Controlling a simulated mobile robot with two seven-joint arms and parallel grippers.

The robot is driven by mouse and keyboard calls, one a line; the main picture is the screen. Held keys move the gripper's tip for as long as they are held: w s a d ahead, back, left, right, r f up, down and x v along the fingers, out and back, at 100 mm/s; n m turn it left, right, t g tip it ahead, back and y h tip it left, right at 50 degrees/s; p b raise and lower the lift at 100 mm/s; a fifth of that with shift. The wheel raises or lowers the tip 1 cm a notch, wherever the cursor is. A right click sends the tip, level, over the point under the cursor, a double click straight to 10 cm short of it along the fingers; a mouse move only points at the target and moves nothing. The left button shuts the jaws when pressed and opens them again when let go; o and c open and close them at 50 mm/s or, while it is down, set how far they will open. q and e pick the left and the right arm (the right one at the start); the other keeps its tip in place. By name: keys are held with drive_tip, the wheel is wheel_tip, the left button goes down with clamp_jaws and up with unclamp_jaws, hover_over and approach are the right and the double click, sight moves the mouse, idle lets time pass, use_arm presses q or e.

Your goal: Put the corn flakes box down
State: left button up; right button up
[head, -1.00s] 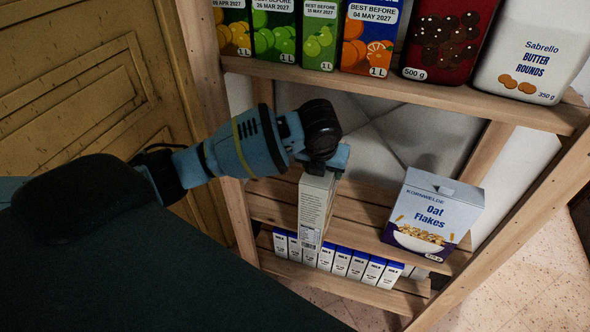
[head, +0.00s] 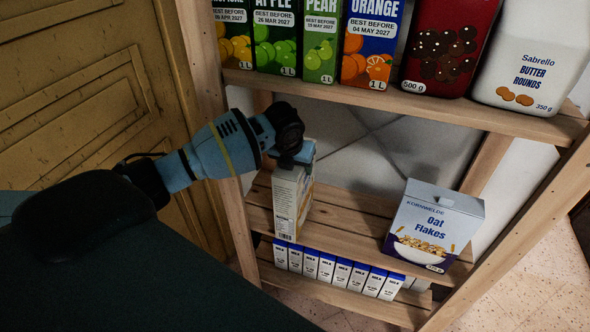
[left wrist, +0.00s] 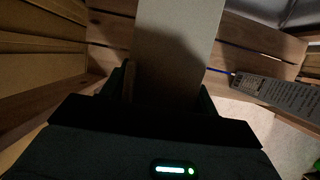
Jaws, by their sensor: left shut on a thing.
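The corn flakes box (head: 288,208) stands roughly upright at the left part of the middle shelf (head: 340,236), with a narrow printed side facing me. It also fills the top middle of the left wrist view (left wrist: 178,40). My left gripper (head: 297,160) is shut on its upper part, and the fingers lie on either side of it in the wrist view. The box's bottom is at the shelf boards in the head view; I cannot tell whether it touches them. My right gripper is not in view.
An oat flakes box (head: 433,225) stands on the right of the same shelf, with bare boards between. Several milk cartons (head: 342,272) line the shelf below. The upper shelf (head: 420,108) holds juice cartons and biscuit packs. A wooden door (head: 75,90) is at left.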

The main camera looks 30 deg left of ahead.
use_arm(q)
drive_tip(key=shift+f, duration=0.85)
drive_tip(key=o, duration=1.2)
drive_tip(key=shift+f, duration=0.1)
drive_tip(key=v, duration=0.7)
drive_tip(key=shift+r+p, duration=0.3)
drive_tip(key=shift+p, duration=0.05)
